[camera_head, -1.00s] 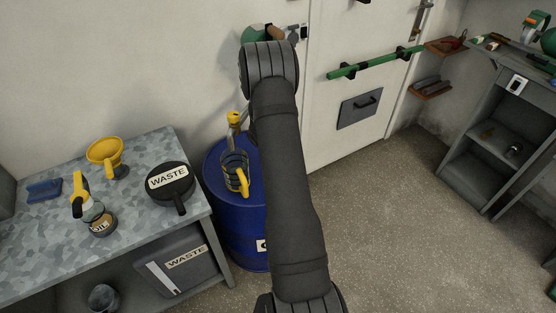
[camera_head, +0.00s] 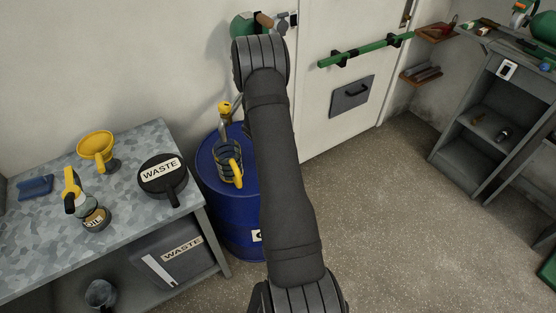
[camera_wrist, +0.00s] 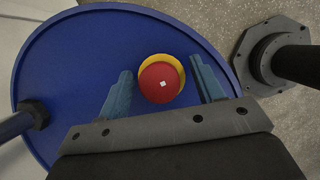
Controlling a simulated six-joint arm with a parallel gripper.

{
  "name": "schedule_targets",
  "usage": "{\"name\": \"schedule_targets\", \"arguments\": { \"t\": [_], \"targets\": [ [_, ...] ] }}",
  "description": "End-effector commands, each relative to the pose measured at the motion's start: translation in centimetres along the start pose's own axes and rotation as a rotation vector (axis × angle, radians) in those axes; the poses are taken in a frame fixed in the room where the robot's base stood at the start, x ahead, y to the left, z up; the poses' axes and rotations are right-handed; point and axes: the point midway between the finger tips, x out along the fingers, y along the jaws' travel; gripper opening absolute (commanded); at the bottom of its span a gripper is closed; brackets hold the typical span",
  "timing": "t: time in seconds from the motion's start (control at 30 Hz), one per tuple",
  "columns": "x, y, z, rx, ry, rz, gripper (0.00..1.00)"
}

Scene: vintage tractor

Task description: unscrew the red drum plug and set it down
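The blue drum (camera_head: 222,205) stands on the floor beside the bench in the head view. Its round top (camera_wrist: 75,70) fills much of the wrist view. The red drum plug (camera_wrist: 160,88) is round with a small white square on it, and a yellow ring shows around its upper edge. It sits on the drum top. My gripper (camera_wrist: 160,68) is open, with one blue finger on each side of the plug and visible gaps between. Finger height relative to the plug is hard to tell. In the head view my arm hides the plug and gripper.
A pump with a yellow handle (camera_head: 236,172) stands on the drum, left of my arm. The bench (camera_head: 130,215) at left holds a yellow funnel (camera_head: 95,147), an oil can and a round black waste container (camera_head: 160,172). Open floor lies to the right.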

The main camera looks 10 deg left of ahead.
Motion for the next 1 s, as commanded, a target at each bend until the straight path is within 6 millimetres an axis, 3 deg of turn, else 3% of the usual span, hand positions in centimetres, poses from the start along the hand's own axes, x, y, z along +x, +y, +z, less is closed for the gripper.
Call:
{"name": "schedule_targets", "arguments": {
  "t": [0.37, 1.0],
  "targets": [
    [-0.8, 0.1, 0.0, 0.000, 0.000, 0.001, 0.61],
    [-12.8, 0.1, 0.0, 0.001, 0.000, 0.003, 0.61]
  ]
}}
